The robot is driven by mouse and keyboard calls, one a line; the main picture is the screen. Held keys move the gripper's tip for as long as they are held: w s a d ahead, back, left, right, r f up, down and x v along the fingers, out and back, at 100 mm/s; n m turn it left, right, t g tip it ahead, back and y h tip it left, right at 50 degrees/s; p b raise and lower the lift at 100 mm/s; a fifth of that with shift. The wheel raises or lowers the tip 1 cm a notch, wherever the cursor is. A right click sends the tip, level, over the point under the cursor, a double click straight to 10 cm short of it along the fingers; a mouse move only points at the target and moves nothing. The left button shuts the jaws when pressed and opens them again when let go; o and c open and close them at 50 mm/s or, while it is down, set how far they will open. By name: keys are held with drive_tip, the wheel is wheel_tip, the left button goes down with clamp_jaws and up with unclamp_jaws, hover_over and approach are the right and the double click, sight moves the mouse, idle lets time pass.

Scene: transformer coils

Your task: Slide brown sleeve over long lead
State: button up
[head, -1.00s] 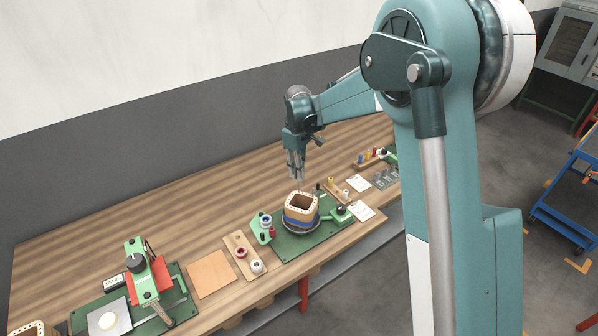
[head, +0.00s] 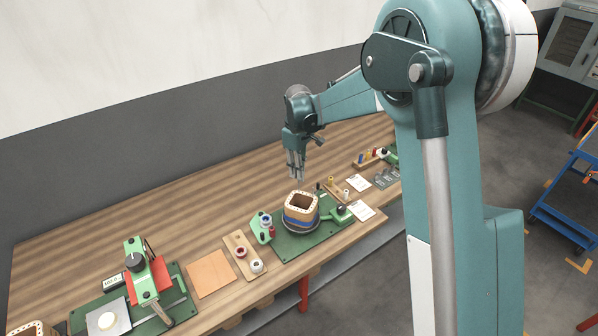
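The coil (head: 301,213), a squarish tan and blue winding with an open centre, sits on a round dark base on a green fixture plate (head: 287,250). My gripper (head: 297,180) points down just above and behind the coil, apart from it. Its fingers look close together, but at this size I cannot tell whether they are open, shut or holding something. I cannot pick out the brown sleeve or the long lead for certain.
A wooden holder (head: 232,244) with a red and a white spool stands left of the coil. Further left are a tan sheet (head: 211,273) and a green press (head: 145,272). Another rack with coloured pieces (head: 372,158) stands at right. The bench behind is clear.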

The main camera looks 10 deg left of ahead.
drive_tip(key=shift+f+b, duration=2.25)
drive_tip(key=shift+f, duration=0.75)
idle(2.4)
drive_tip(key=o, duration=0.7)
drive_tip(key=shift+c, duration=0.2)
drive_tip(key=shift+o, duration=0.3)
drive_tip(key=o, duration=0.3)
drive_tip(key=shift+r, duration=0.1)
drive_tip(key=shift+r+p, duration=1.3)
drive_tip(key=shift+r, duration=2.6)
